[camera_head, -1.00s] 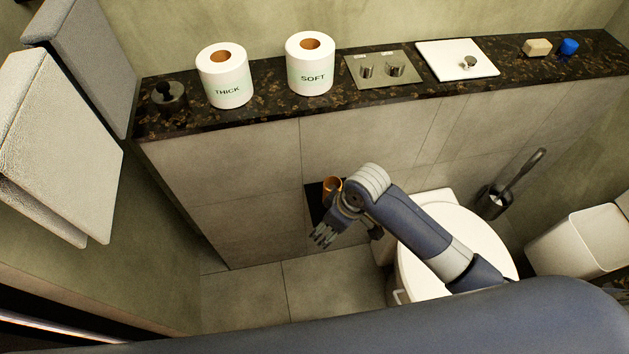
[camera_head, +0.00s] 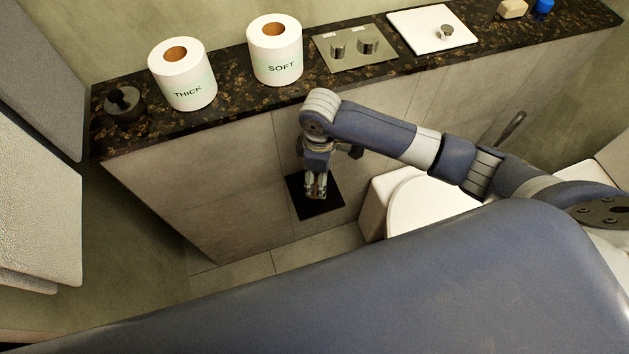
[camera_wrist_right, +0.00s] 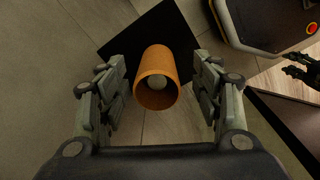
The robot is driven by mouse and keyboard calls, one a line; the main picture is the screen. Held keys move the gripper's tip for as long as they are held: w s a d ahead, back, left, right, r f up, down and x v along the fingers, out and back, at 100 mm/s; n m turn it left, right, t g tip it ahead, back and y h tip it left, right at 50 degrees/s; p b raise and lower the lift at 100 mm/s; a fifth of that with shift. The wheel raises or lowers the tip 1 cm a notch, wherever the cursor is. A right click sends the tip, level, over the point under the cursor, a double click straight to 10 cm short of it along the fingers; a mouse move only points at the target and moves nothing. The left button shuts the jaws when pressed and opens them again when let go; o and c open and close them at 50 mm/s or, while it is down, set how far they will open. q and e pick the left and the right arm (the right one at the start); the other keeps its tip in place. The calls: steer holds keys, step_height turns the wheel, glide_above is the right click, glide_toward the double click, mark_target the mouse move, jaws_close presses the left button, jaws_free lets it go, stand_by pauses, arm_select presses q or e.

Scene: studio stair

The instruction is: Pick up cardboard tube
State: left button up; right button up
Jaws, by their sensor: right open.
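The cardboard tube (camera_wrist_right: 157,72) is an orange-brown open cylinder in the right wrist view. Its open end faces the camera, and a pale round shape shows inside it. My right gripper (camera_wrist_right: 163,90) is open, with one finger on each side of the tube and visible gaps to both. In the head view my right gripper (camera_head: 316,190) points down over the black square (camera_head: 325,207) by the wall, and it hides the tube there. In the right wrist view the tube is over the black square (camera_wrist_right: 125,45). My left gripper is not in the head view.
A dark stone ledge (camera_head: 237,100) runs above, bearing two toilet rolls (camera_head: 183,78) (camera_head: 275,52), a metal control plate (camera_head: 352,46) and a white panel (camera_head: 432,32). A white toilet (camera_head: 405,200) stands right of the black square. Tiled floor (camera_head: 235,275) is clear to the left.

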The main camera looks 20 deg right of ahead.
mark_target(317, 179)
steer(key=f, duration=0.4)
steer(key=shift+w+a+f, duration=0.2)
steer(key=shift+w+f, duration=0.05)
steer(key=shift+f, duration=0.4)
steer(key=c, duration=0.6)
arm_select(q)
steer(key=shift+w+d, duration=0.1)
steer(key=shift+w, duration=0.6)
arm_select(e)
steer(key=shift+c, duration=1)
